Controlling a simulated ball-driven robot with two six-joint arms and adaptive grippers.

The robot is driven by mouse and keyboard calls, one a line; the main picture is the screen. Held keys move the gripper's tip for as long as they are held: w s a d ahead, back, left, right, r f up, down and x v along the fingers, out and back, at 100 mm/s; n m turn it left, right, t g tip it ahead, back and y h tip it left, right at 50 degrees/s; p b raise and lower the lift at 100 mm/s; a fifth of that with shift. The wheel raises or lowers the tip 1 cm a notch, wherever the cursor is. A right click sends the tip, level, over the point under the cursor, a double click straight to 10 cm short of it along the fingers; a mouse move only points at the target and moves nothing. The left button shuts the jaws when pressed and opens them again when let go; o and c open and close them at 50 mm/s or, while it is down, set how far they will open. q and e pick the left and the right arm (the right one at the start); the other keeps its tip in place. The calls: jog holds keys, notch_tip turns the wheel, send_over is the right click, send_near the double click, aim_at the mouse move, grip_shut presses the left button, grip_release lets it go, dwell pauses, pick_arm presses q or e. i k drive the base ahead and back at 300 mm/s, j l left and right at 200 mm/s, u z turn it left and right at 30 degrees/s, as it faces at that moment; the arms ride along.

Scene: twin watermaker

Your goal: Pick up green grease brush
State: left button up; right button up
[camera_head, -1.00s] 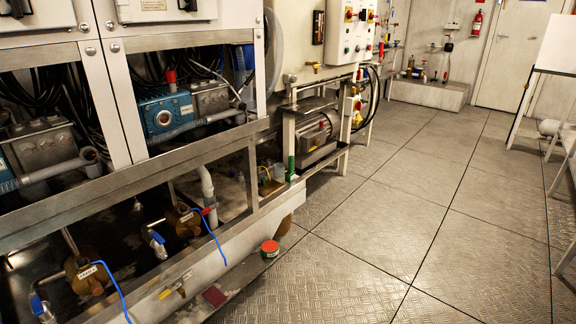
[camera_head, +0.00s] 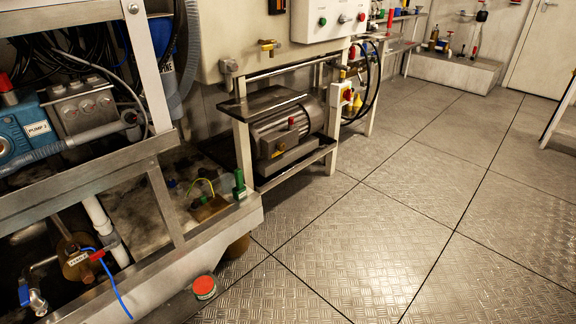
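A small upright green object (camera_head: 239,183) stands at the corner of the steel frame, left of the grey motor. It is too small to tell for sure whether it is the green grease brush. Neither of my grippers is in view.
The steel frame (camera_head: 165,205) with pipes and pumps fills the left. A grey motor (camera_head: 287,135) sits on a low stand. A bench with small bottles (camera_head: 392,36) stands behind it. The metal plate floor (camera_head: 400,220) is clear at centre and right.

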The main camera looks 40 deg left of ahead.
aim_at(238, 172)
jog(key=i+u, duration=0.25)
jog(key=i, duration=0.2)
jog(key=i+l+u, duration=0.2)
jog(key=i, duration=0.25)
jog(key=i+l+u, duration=0.25)
jog(key=i, duration=0.15)
